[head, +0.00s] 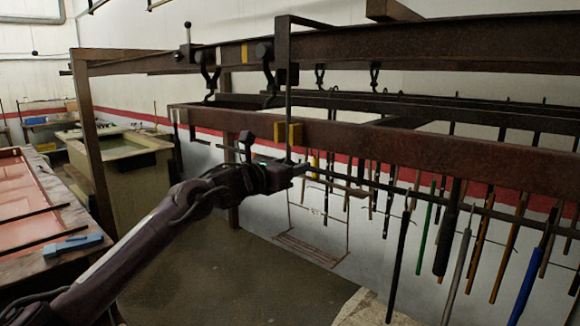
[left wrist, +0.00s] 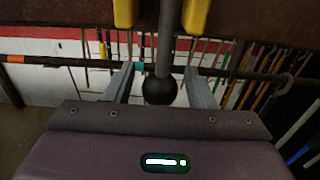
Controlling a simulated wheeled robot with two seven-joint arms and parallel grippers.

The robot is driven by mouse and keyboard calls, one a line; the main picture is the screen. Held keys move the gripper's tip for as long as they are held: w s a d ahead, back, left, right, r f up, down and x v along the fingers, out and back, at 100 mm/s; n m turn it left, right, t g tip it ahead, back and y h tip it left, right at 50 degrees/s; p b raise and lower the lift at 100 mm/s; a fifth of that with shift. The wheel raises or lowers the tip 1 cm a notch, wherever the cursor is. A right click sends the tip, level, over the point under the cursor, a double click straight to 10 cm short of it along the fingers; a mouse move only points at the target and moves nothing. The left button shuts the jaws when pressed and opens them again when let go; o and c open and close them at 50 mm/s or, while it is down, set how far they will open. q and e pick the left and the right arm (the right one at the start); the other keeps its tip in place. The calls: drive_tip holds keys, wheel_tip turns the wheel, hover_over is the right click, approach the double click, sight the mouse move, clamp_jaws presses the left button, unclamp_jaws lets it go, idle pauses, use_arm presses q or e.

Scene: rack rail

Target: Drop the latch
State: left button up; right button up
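The latch appears to be a dark vertical rod (head: 289,108) hanging at the rusty rail, passing between yellow blocks (head: 281,133). In the left wrist view the grey rod (left wrist: 166,45) runs down between two yellow blocks (left wrist: 195,15) and ends in a black ball knob (left wrist: 160,89). My left gripper (head: 303,170) is just below the yellow blocks. In the left wrist view its two fingers (left wrist: 160,85) stand open on either side of the knob, with a visible gap on both sides. The knob is hidden in the head view. My right gripper is not in view.
Rusty rails (head: 420,145) cross the right side, with many coloured rods (head: 428,225) hanging below. A second lever with a black knob (head: 188,26) stands on the upper beam. A table with red panels (head: 25,210) and a blue tool (head: 68,244) is at left.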

use_arm(q)
drive_tip(key=shift+o, duration=0.6)
drive_tip(key=shift+a, duration=0.1)
drive_tip(key=shift+s+a+f+b, duration=0.15)
drive_tip(key=shift+s+a+b, duration=0.1)
drive_tip(key=shift+b, duration=0.1)
drive_tip(key=b+v, duration=0.3)
drive_tip(key=v, duration=0.3)
drive_tip(key=shift+s+b, duration=0.2)
drive_tip(key=shift+b, duration=0.1)
